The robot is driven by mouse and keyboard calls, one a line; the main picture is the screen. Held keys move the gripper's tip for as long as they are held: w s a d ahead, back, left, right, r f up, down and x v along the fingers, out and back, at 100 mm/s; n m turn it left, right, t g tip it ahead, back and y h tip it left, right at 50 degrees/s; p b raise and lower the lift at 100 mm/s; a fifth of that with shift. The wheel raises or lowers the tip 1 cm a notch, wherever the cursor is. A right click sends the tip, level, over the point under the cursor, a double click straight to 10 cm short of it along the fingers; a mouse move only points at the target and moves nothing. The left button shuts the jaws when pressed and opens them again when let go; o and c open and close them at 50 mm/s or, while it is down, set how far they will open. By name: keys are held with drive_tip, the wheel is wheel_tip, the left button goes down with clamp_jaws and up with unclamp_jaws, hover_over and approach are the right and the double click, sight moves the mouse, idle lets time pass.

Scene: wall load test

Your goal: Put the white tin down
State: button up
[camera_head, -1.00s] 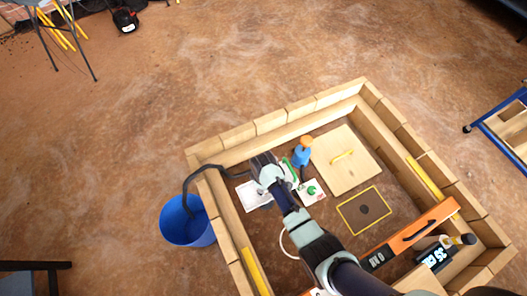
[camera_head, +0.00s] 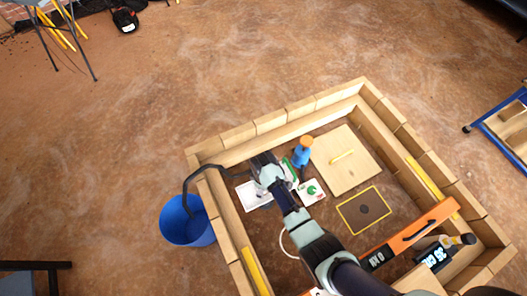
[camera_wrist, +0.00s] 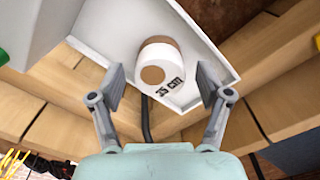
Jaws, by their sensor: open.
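The white tin (camera_wrist: 157,64) shows in the wrist view as a short white cylinder with tan parts. The tin appears just beyond the fingertips. In the head view the tray (camera_head: 250,199) lies inside the timber frame, partly under my wrist. The tin and fingertips are hidden there by my arm.
A timber frame (camera_head: 270,122) walls the area. Inside are a blue bottle with an orange top (camera_head: 301,157), a wooden board with a yellow handle (camera_head: 345,175), a yellow-outlined square (camera_head: 347,217) and an orange level (camera_head: 412,233). A blue bucket (camera_head: 183,232) stands outside left.

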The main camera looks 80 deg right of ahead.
wheel_tip(320, 180, up, 11)
drive_tip(key=p, duration=0.3)
drive_tip(key=shift+p, duration=0.35)
drive_tip(key=w+a+r+t+h, duration=0.2)
drive_tip(key=w+a+r+t, duration=0.5)
drive_tip(key=w+a+r, duration=1.2)
drive_tip(key=s+a+r+n+t+y, duration=0.1)
drive_tip(key=a+r+t, duration=0.4)
drive_tip(key=a+r, duration=0.7)
wheel_tip(320, 180, up, 3)
drive_tip(key=shift+s+t+y, duration=0.4)
drive_tip(key=shift+s+y, duration=0.1)
drive_tip(key=shift+s, duration=0.05)
